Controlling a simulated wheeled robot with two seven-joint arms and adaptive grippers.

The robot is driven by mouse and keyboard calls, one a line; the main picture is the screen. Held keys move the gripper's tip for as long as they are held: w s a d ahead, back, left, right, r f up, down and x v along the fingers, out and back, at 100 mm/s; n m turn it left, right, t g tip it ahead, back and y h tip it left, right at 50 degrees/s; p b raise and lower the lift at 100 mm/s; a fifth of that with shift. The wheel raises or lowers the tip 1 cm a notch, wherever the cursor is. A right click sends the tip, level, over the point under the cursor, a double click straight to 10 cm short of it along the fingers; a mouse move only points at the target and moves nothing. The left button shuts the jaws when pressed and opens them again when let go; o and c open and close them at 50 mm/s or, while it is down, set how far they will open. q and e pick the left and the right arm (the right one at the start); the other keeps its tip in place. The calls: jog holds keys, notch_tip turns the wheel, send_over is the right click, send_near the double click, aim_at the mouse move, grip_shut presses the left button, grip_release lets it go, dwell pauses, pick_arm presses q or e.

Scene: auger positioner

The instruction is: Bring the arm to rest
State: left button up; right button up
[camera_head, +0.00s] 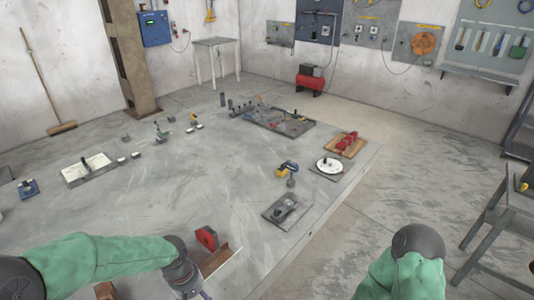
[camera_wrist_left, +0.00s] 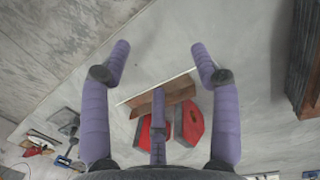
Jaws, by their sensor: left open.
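My left gripper (camera_wrist_left: 159,62) is open and empty, its purple fingers spread wide in the left wrist view. In the head view, only part of the left gripper (camera_head: 203,293) shows at the bottom edge, below my green-sleeved left arm. Beneath the fingers in the wrist view lie a brown angle piece (camera_wrist_left: 172,94) and red blocks (camera_wrist_left: 189,122), partly covered by the thumb finger. In the head view, a red block (camera_head: 207,238) and the brown angle piece (camera_head: 222,261) sit just right of the left wrist. My right arm is bent at the bottom right; its gripper is out of frame.
The grey table (camera_head: 190,200) is mostly clear in the middle. A yellow drill (camera_head: 287,167), a grey plate fixture (camera_head: 286,211), a white round dial (camera_head: 329,165) and a red vice (camera_head: 347,142) stand towards the right edge. A white tray (camera_head: 75,177) lies at left.

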pick_arm(q)
jog(key=s+d+f+m+h, duration=0.1)
jog(key=s+d+f+m, duration=0.2)
jog(key=f, duration=0.8)
jog(key=s+d+f+m+h, duration=0.1)
jog(key=s+d+f+m, duration=0.1)
jog(key=s+d+f, duration=0.5)
notch_tip(320, 180, down, 5)
jog(key=shift+s+r+m+t+h, duration=0.1)
jog(key=shift+s+m+t+h, duration=0.2)
jog(key=shift+s+m+h, duration=0.15)
jog(key=shift+d, duration=0.1)
